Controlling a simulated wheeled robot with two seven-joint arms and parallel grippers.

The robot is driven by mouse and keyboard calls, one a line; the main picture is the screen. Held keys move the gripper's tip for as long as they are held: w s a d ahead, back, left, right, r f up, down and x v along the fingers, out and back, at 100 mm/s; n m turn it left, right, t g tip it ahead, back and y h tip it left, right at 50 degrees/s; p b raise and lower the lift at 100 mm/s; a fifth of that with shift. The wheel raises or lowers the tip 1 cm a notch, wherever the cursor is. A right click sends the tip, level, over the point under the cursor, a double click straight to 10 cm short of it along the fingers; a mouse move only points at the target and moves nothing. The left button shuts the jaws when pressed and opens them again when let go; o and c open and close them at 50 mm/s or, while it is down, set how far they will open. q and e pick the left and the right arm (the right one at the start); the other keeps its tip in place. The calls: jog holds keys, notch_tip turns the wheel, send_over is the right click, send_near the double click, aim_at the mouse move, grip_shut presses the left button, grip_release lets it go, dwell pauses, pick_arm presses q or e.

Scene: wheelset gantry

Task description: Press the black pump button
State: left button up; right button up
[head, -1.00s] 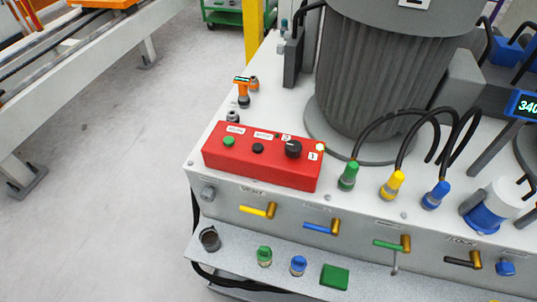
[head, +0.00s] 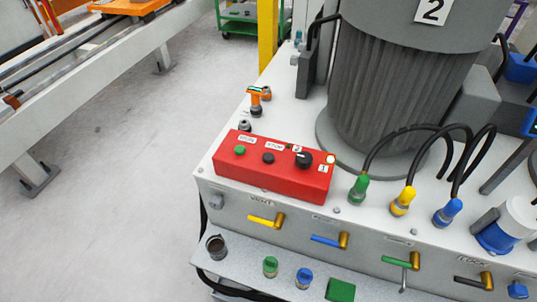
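A red control box (head: 272,178) sits on the white top of the pump unit, near its left front corner. On its top, from left to right, are a green button (head: 239,150), a small black button (head: 268,158), and a larger black rotary knob (head: 304,160). Small white labels stand behind the buttons; the one behind the black button seems to read STOP. A pale lit lamp (head: 331,159) is at the box's right end. Nothing covers the black button. Neither of my grippers is in the head view.
A large grey ribbed motor (head: 395,100) stands behind the box. Green (head: 359,188), yellow (head: 403,200) and blue (head: 448,212) hose fittings rise to its right. Coloured valve levers line the front face. An orange-topped gauge (head: 255,98) stands behind the box. Open floor lies left.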

grip_shut()
dwell(1.3)
